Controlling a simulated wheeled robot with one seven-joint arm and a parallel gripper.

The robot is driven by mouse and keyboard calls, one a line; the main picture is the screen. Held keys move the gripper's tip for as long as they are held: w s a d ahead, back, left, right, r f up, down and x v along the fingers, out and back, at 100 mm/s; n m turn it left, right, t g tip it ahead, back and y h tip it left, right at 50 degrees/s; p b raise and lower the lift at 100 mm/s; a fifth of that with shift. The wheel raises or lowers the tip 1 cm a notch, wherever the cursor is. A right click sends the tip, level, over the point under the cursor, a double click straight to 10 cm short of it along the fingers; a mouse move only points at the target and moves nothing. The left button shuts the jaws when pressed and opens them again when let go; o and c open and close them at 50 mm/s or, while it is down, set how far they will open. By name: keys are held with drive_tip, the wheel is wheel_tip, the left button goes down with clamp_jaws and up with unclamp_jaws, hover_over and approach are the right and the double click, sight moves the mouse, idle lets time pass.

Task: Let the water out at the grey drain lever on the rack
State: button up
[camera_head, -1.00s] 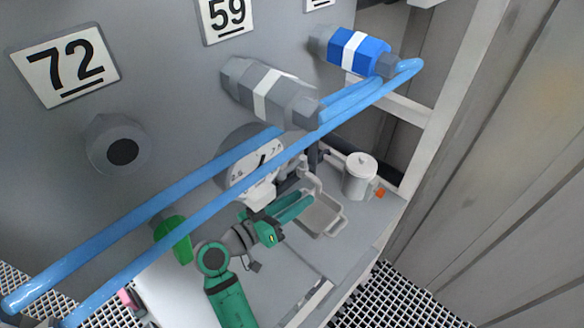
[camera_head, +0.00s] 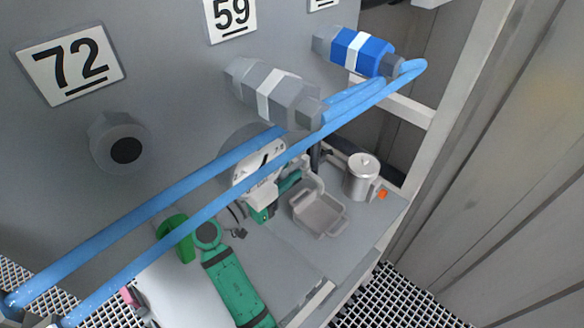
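My green arm rises from the bottom, and my gripper (camera_head: 290,182) is at the rack front, partly behind the lower blue hose. Only pieces of it show, so its opening and any contact are hidden. A grey fitting (camera_head: 309,178) stands just right of it, above the back of a grey tray (camera_head: 319,214). I cannot make out for certain which grey part there is the drain lever. The tray sits on the shelf and looks empty; no water is visible. A white-faced gauge (camera_head: 258,163) is behind the hoses.
Two blue hoses (camera_head: 160,204) cross in front of the rack. A grey coupling (camera_head: 272,92) and a blue coupling (camera_head: 358,52) stick out above. A metal canister (camera_head: 361,177) stands right of the tray. Number plates 72 (camera_head: 68,64) and 59 (camera_head: 230,16) mark the panel.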

sight(294, 167)
drive_tip(key=shift+x, duration=1.25)
drive_tip(key=shift+c, duration=0.2)
clamp_jaws()
